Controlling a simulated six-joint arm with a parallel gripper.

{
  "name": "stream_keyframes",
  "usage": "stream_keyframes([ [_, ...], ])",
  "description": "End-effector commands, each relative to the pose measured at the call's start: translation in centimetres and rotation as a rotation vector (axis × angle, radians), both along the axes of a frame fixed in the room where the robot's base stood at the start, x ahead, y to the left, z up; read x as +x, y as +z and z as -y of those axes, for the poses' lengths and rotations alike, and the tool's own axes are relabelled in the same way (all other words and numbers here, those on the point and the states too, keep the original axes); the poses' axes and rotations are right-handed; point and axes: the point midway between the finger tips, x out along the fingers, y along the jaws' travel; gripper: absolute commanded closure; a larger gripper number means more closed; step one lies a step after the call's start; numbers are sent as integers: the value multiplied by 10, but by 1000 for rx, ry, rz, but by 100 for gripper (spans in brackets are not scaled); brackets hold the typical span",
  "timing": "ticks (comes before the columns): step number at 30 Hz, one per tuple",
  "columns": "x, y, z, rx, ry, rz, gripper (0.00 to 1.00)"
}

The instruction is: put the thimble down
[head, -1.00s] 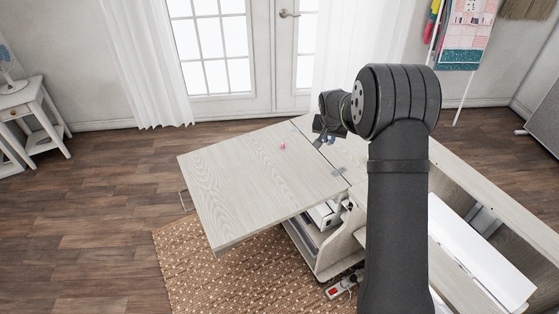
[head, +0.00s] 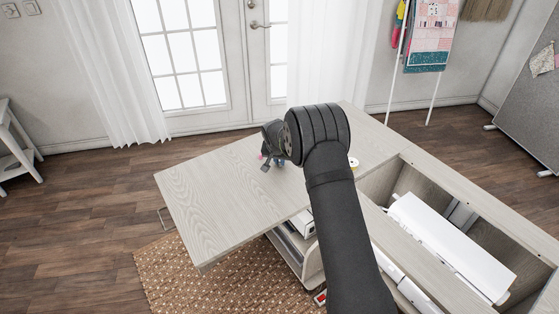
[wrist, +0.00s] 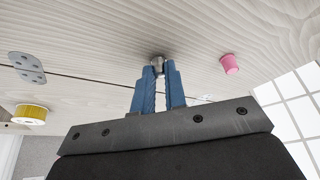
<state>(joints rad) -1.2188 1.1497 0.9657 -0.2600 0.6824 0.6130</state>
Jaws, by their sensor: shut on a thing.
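The thimble (wrist: 157,61) is a small grey metal piece between the tips of my gripper's blue fingers in the wrist view. My gripper (wrist: 158,71) is shut on it. The pale wood tabletop (wrist: 110,50) lies beyond the fingertips. I cannot tell whether the thimble touches it. In the head view, my gripper (head: 268,164) is over the left leaf of the cabinet top (head: 215,195), near its right side. The thimble cannot be made out there.
A small pink cup-shaped object (wrist: 229,65) stands right of the fingertips. A yellow spool (wrist: 30,114) is at the left, also in the head view (head: 353,163). Metal hinges (wrist: 27,68) mark the seam. The leaf's left part is clear. An open compartment holds a white object (head: 450,245).

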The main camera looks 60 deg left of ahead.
Motion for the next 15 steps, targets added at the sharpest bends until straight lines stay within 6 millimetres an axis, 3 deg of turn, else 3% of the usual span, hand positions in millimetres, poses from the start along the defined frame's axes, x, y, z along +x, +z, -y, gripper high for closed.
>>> stream_keyframes([
  [8,0,-3,0,0,0,0,100],
  [9,0,-2,0,0,0,0,82],
  [11,0,-2,0,0,0,0,71],
  [12,0,-2,0,0,0,0,66],
  [15,0,-2,0,0,0,0,66],
])
